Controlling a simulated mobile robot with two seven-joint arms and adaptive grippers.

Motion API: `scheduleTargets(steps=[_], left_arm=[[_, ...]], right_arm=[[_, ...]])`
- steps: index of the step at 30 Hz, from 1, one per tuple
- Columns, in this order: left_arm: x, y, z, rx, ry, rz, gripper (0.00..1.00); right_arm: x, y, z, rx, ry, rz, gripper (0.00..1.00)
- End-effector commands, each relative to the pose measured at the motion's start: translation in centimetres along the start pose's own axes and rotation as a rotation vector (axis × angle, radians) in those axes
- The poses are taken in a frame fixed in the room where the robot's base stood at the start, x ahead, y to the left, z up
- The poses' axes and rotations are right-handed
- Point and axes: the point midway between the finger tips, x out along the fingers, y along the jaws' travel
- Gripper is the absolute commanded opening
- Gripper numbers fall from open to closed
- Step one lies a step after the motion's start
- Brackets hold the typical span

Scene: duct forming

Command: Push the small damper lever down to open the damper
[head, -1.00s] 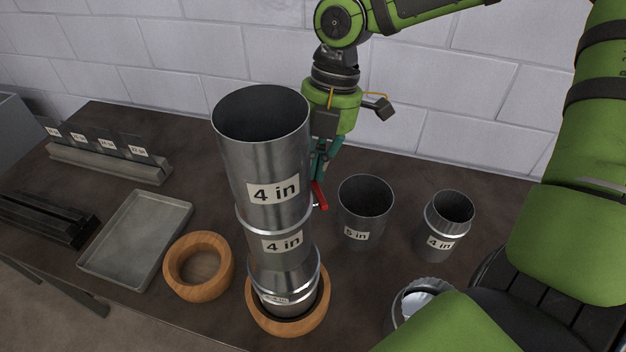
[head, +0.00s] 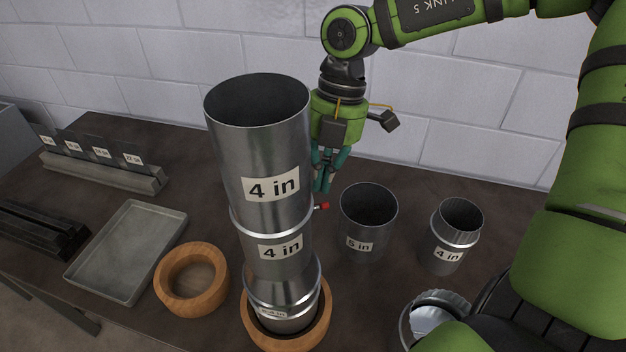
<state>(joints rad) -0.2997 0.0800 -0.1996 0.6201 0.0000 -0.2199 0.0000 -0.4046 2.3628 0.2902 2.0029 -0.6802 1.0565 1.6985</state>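A tall metal duct stack (head: 262,150), with two "4 in" labels, stands upright in a wooden ring (head: 322,322) on the table. The small damper lever (head: 325,206) shows as a short silver stub with a red tip at the right side of the stack, by the middle section. My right gripper (head: 323,188) points down behind and right of the stack. Its teal fingers come together at the tips, just above the red tip, with nothing seen between them. I cannot tell if they touch the lever. My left gripper is not in view.
A "5 in" metal cup (head: 368,225) and a "4 in" collar (head: 452,240) stand right of the stack. An empty wooden ring (head: 192,280), a grey tray (head: 128,255) and a rack of labelled plates (head: 105,170) are at the left. A white block wall is behind.

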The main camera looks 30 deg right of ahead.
Motion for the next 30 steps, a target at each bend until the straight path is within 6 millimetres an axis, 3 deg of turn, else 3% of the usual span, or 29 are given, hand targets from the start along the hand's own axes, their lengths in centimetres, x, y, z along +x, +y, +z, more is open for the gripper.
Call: scheduleTargets(steps=[4,12,16,30], left_arm=[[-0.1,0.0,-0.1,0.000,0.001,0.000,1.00],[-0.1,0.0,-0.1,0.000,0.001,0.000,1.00],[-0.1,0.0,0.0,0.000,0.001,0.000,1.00],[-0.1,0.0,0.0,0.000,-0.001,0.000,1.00]], right_arm=[[-0.9,0.0,1.4,0.001,0.001,0.001,0.00],[-0.9,0.0,1.4,-0.001,0.000,0.000,0.00],[-2.0,0.1,1.4,0.000,-0.002,0.003,0.00],[-11.1,0.0,1.5,0.000,0.000,0.004,0.00]])
